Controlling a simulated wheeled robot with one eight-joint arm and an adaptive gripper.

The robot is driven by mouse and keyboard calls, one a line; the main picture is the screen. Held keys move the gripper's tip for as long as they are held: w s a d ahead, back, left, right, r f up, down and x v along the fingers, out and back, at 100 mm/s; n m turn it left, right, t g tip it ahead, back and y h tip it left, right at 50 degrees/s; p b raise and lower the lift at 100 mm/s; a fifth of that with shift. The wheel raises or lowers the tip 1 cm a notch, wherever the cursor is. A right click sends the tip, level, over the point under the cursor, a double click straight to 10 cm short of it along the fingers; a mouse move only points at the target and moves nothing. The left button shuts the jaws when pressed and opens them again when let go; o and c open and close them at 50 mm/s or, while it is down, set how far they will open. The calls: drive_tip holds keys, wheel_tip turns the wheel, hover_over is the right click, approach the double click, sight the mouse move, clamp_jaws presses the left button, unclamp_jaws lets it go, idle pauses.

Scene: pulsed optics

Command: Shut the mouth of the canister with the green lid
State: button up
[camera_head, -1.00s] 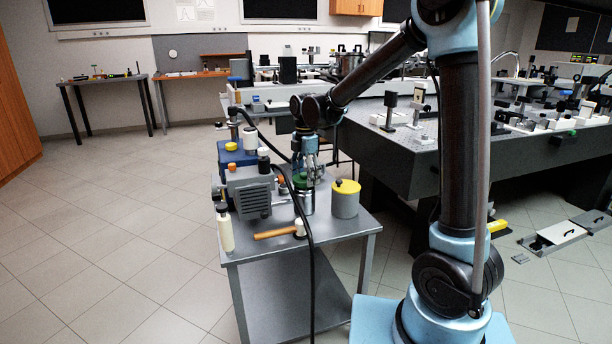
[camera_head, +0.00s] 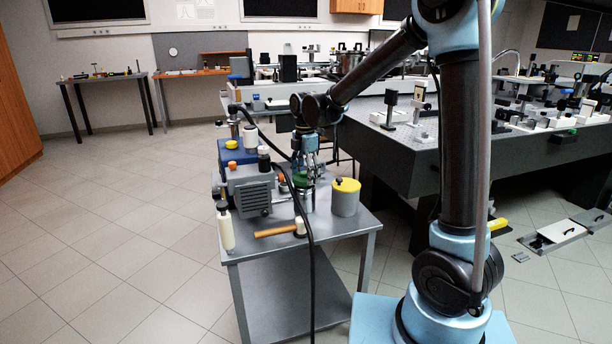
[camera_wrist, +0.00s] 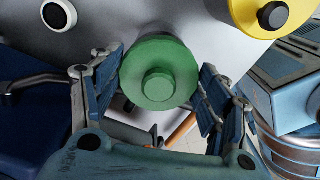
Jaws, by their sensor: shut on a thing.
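The green lid (camera_head: 301,180) is between the fingers of my gripper (camera_head: 306,170), above the grey cart. In the wrist view the lid (camera_wrist: 158,72) is a round green disc with a raised knob facing the camera, and the gripper fingers (camera_wrist: 160,82) are shut on it from both sides. A metallic canister (camera_head: 306,202) stands on the cart right below the lid in the head view. In the wrist view the lid hides the canister's mouth. I cannot tell whether the lid touches the rim.
A grey container with a yellow lid (camera_head: 345,198) stands close on the right. A grey pump (camera_head: 250,193) stands close on the left. A hammer (camera_head: 275,232) and a cream bottle (camera_head: 226,232) are near the cart's front edge. A dark hose (camera_head: 311,265) hangs over the front.

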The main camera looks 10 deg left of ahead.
drive_tip(key=shift+f, duration=0.8)
idle(1.0)
drive_tip(key=n, duration=0.7)
drive_tip(key=shift+a, duration=0.15)
drive_tip(key=n, duration=0.6)
drive_tip(key=shift+n, duration=0.4)
drive_tip(key=o, duration=0.6)
drive_tip(key=shift+a, duration=0.1)
drive_tip(key=c, duration=1)
